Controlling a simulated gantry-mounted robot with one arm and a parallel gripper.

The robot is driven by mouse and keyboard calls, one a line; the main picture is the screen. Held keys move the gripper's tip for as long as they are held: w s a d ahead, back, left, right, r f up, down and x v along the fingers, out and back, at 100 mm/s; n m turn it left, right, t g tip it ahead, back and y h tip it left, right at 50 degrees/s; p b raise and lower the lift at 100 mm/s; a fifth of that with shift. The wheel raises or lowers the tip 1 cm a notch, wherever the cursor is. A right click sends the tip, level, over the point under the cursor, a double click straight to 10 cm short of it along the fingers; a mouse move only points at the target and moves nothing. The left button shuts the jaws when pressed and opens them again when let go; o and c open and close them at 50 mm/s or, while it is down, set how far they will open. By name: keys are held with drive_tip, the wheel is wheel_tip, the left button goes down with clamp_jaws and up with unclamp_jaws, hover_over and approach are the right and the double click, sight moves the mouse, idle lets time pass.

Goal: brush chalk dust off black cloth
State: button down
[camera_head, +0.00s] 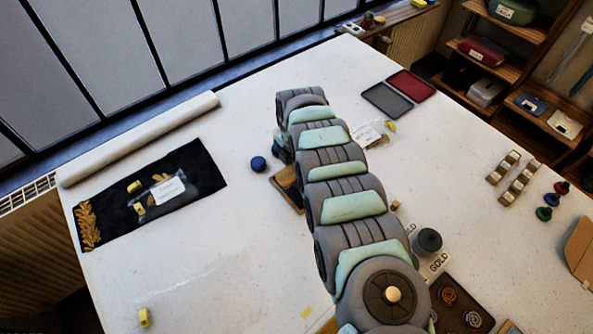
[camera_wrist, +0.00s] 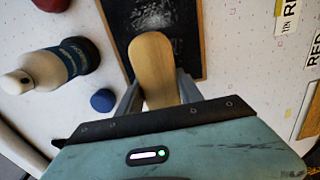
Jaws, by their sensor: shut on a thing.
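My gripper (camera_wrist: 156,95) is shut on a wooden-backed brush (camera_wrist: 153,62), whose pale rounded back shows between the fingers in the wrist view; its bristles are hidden. In the head view, my arm hides the gripper and most of this panel; a brown-edged corner (camera_head: 287,187) shows. Another black cloth (camera_head: 115,212) with gold leaf embroidery lies at the left.
A blue round lid (camera_head: 258,163) and a bottle (camera_wrist: 45,68) stand left of the panel. A clear labelled bag (camera_head: 168,190) and yellow clips lie on the embroidered cloth. A pale roll (camera_head: 135,140) lies behind. Red and grey pads (camera_head: 410,85) are back right. The front-left table is mostly clear.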

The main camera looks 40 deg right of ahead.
drive_tip(key=shift+r+p, duration=0.9)
drive_tip(key=shift+r, duration=0.75)
